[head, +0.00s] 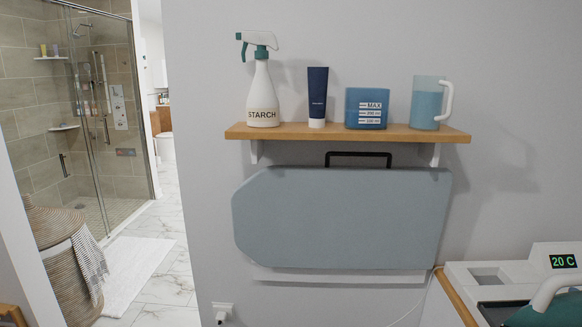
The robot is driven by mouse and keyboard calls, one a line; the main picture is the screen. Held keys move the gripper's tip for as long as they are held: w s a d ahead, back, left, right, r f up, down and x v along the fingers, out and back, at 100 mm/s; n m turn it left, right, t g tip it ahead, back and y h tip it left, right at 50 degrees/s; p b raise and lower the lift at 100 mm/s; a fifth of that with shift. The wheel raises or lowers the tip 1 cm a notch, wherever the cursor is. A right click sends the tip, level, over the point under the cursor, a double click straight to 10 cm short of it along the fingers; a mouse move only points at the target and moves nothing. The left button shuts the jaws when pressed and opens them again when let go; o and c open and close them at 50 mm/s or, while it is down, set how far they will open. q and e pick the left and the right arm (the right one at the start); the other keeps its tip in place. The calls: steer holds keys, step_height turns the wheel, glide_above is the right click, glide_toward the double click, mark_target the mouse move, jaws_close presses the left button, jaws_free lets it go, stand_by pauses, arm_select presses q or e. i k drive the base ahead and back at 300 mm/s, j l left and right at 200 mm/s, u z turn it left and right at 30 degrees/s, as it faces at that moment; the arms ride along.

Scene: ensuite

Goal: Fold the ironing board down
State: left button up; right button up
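The grey-blue ironing board (340,220) is flat and upright against the wall, below a wooden shelf. A black bar handle (358,155) shows at its top edge, just under the shelf. A white strip (340,277) runs along the wall below the board. Neither of my grippers is in view.
A basket (65,250) stands left.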

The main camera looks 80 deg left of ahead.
mark_target(285, 216)
steer(key=u, duration=1.8)
